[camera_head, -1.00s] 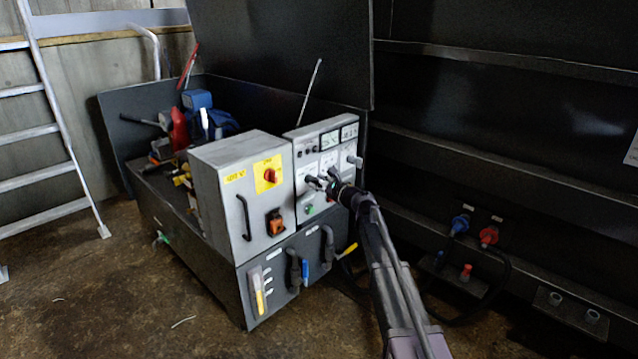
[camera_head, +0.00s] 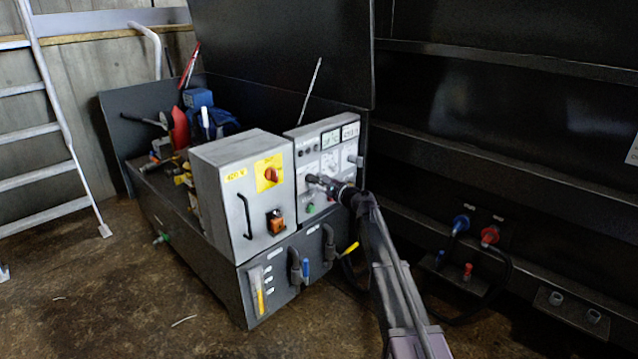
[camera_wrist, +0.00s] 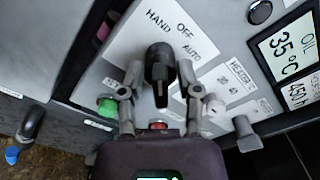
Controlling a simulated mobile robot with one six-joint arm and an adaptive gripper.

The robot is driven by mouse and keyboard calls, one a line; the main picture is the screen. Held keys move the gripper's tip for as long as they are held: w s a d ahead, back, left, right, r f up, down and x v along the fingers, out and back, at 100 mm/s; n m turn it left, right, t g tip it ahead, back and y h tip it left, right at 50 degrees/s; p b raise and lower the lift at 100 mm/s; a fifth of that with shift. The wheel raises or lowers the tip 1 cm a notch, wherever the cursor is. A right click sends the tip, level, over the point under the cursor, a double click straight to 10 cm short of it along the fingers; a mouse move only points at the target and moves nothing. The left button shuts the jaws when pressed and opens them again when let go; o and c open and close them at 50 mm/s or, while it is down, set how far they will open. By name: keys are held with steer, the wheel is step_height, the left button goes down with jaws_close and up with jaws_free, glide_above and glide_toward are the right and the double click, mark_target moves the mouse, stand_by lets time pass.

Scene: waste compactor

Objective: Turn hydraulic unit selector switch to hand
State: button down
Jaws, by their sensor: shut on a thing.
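The selector switch (camera_wrist: 159,68) is a black knob on the grey control panel, with the labels HAND, OFF and AUTO above and to its right in the wrist view. My gripper (camera_wrist: 160,78) has one finger on each side of the knob and is shut on it. The gripper (camera_head: 322,184) also shows against the panel front in the head view, where it hides the knob. I cannot tell for certain which label the knob points to.
A green button (camera_wrist: 108,106), a red button (camera_wrist: 158,126) and a grey knob (camera_wrist: 246,132) sit close around the fingers. A display (camera_wrist: 290,53) reads OIL 35 °C. A grey cabinet (camera_head: 212,205) with a red rotary switch (camera_head: 270,174) stands left of the panel.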

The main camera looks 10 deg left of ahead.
steer(key=c, duration=0.7)
jaws_free()
steer(key=shift+a, duration=0.1)
steer(key=shift+o, duration=0.2)
steer(key=shift+s, duration=0.1)
steer(key=v, duration=1.2)
